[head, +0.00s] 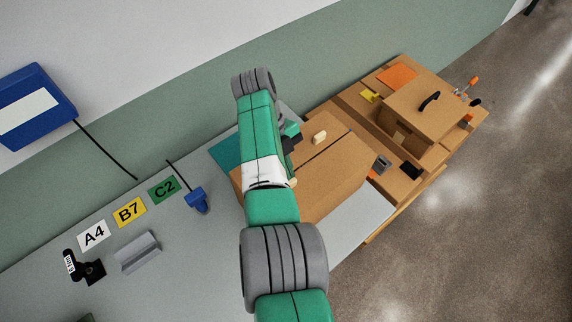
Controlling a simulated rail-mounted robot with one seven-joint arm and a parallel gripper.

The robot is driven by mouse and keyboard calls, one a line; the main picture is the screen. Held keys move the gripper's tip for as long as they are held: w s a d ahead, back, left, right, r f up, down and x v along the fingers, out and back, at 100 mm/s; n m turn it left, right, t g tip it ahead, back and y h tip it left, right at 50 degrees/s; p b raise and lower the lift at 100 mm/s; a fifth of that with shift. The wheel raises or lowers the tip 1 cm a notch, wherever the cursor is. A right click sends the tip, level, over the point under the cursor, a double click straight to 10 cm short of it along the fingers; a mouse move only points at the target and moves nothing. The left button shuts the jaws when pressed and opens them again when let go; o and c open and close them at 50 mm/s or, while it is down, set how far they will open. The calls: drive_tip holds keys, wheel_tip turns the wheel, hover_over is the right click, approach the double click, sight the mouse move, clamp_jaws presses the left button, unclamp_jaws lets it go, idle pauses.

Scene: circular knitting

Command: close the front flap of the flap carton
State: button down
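The flap carton (345,171) is a brown cardboard box on the grey bench, in the middle of the head view. A dark seam runs across its top between two panels. A small beige knob (320,137) sits on the far panel. A second pale knob (292,183) shows at my arm's edge on the near side. I cannot tell how far the front flap is tilted. My green and grey arm crosses the carton's left part and hides some of it. My gripper (291,142) shows only as dark parts beside the arm, over the far panel. Its fingers are mostly hidden.
A wooden bench (350,101) at the right bears a brown box (425,105) with a black handle. Small orange, yellow and dark items lie around it. A blue device (198,200), a grey block (138,252) and label cards (129,212) lie left. A light grey panel (352,228) lies before the carton.

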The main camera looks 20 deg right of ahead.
wheel_tip(320, 180, up, 5)
drive_tip(key=p, duration=0.4)
drive_tip(key=s+a+p, duration=0.3)
drive_tip(key=s+p, duration=1.2)
drive_tip(key=shift+s+a, duration=0.15)
drive_tip(key=shift+s, duration=0.2)
drive_tip(key=shift+r, duration=0.1)
